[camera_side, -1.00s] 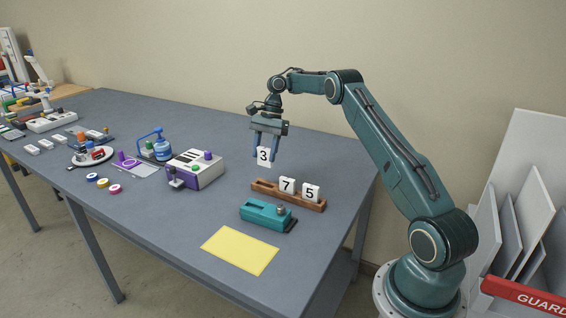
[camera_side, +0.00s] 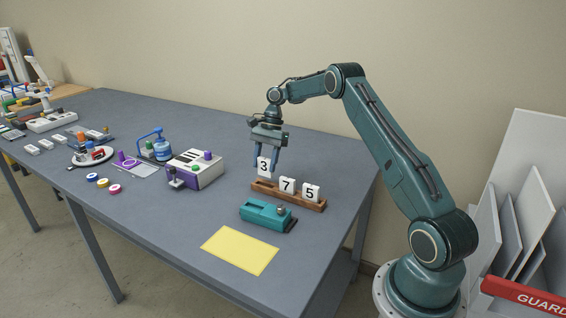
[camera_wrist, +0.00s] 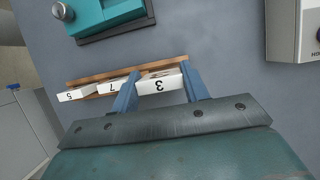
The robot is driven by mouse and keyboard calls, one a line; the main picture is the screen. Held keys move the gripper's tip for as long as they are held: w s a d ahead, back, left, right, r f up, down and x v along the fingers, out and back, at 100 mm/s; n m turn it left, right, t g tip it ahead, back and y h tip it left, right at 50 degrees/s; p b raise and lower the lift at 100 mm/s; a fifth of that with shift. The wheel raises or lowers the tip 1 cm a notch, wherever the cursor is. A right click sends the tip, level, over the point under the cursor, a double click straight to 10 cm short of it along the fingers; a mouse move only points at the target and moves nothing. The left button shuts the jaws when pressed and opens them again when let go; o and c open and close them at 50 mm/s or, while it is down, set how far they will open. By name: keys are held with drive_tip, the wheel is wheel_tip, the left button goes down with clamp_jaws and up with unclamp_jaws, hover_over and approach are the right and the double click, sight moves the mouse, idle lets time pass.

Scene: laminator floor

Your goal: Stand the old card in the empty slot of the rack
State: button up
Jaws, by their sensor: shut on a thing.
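The old card (camera_side: 264,166) is white with a black 3. My gripper (camera_side: 265,163) is shut on it and holds it upright at the left end of the wooden rack (camera_side: 299,200). In the wrist view the card (camera_wrist: 160,85) sits between the two blue fingers of my gripper (camera_wrist: 160,90), over the rack (camera_wrist: 88,80). The card's lower edge is at the rack, but I cannot tell whether it is seated in the slot. Cards 7 (camera_side: 287,186) and 5 (camera_side: 310,193) stand in the rack to its right.
A teal device (camera_side: 266,215) lies just in front of the rack, with a yellow sheet (camera_side: 240,250) nearer the front edge. A white and purple machine (camera_side: 196,170) stands to the left. The table between is clear.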

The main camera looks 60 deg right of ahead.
sight(265, 176)
drive_tip(key=shift+f, duration=1.1)
drive_tip(key=shift+f, duration=1.2)
idle(4.1)
drive_tip(key=o, duration=1.4)
drive_tip(key=shift+r, duration=0.25)
